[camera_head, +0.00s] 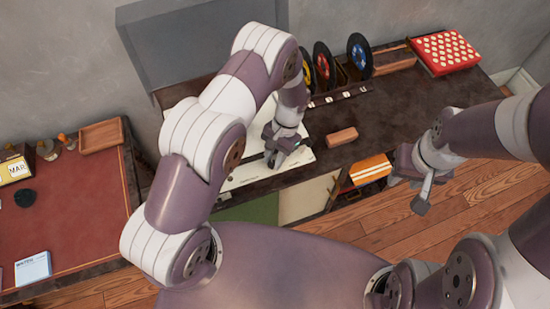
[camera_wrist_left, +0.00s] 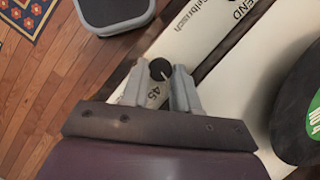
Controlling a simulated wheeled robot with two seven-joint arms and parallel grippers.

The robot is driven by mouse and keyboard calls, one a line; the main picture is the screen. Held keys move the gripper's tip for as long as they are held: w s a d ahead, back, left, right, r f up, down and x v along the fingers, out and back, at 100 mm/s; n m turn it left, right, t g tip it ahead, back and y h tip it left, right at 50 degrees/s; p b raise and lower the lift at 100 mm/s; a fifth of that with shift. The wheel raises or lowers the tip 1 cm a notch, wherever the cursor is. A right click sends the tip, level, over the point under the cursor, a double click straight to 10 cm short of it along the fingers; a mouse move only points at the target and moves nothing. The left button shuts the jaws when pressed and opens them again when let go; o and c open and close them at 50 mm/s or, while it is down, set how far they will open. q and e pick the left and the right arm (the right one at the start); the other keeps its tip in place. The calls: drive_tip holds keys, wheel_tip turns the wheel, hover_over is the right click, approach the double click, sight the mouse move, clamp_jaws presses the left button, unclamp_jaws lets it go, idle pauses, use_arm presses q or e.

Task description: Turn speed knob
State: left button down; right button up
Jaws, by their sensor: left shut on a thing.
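The speed knob (camera_wrist_left: 160,69) is a small round black knob with a white pointer line, on a cream deck (camera_wrist_left: 218,28) with the number 45 printed beside it. In the left wrist view my left gripper (camera_wrist_left: 159,74) has its grey fingertips on either side of the knob, shut on it. In the head view my left gripper (camera_head: 279,154) is low over the front right of the cream turntable deck (camera_head: 240,174), and the arm hides much of the deck and the knob. My right gripper (camera_head: 407,191) hangs open and empty over the floor at the right.
A black record with a green label (camera_wrist_left: 312,115) lies on the deck. A wooden block (camera_head: 342,136), standing records (camera_head: 358,57) and a red box with pale dots (camera_head: 443,52) are on the dark cabinet. A red-topped desk (camera_head: 80,215) stands at left.

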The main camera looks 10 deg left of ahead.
use_arm(q)
drive_tip(key=shift+a+n+h, duration=0.1)
drive_tip(key=shift+n+h, duration=0.4)
drive_tip(key=shift+n, duration=0.7)
drive_tip(key=c, duration=1.1)
unclamp_jaws()
drive_tip(key=shift+r+b, duration=0.1)
drive_tip(key=shift+b, duration=0.2)
drive_tip(key=b+v, duration=0.1)
drive_tip(key=v, duration=0.3)
drive_tip(key=shift+w, duration=0.2)
drive_tip(key=p+v, duration=0.8)
drive_tip(key=p, duration=0.1)
drive_tip(key=shift+a+r, duration=0.1)
drive_tip(key=shift+r, duration=0.1)
